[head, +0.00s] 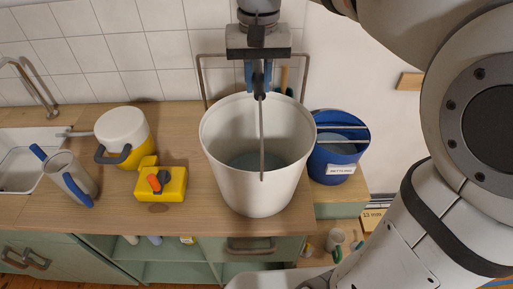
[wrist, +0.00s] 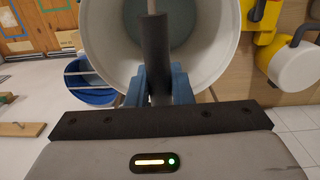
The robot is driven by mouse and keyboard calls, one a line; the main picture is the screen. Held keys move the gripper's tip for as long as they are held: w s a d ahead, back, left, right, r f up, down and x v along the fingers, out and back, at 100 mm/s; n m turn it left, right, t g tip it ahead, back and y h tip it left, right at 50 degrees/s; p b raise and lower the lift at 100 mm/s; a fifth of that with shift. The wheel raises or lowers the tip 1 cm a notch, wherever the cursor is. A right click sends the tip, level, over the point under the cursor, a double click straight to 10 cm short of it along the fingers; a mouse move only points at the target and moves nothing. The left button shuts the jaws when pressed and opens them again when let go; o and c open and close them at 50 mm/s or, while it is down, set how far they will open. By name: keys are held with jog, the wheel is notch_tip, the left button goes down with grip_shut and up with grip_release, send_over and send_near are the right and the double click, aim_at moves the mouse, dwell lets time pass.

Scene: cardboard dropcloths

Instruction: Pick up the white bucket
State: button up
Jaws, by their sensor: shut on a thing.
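The white bucket (head: 250,195) is upright over the right part of the wooden counter, open at the top. Its inside looks greyish at the bottom. Its wire handle stands up over the opening, with a dark grip (wrist: 155,50) at the top. My gripper (head: 259,85) is above the bucket, its blue fingers shut on the handle's dark grip. The wrist view also shows the bucket (wrist: 105,55) just beyond the fingers. I cannot tell whether the bucket's base touches the counter.
A blue bucket (head: 325,169) with a label stands close on the right. Left are a yellow box (head: 150,190), a yellow-and-white container (head: 124,128), a grey jug with blue parts (head: 68,175) and a sink (head: 15,170). A metal rack frame (head: 201,80) stands behind.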

jog(key=shift+r, duration=0.15)
grip_shut()
jog(key=shift+r, duration=0.2)
jog(key=shift+r+p, duration=3.1)
jog(key=shift+r, duration=0.2)
jog(key=shift+f, duration=0.1)
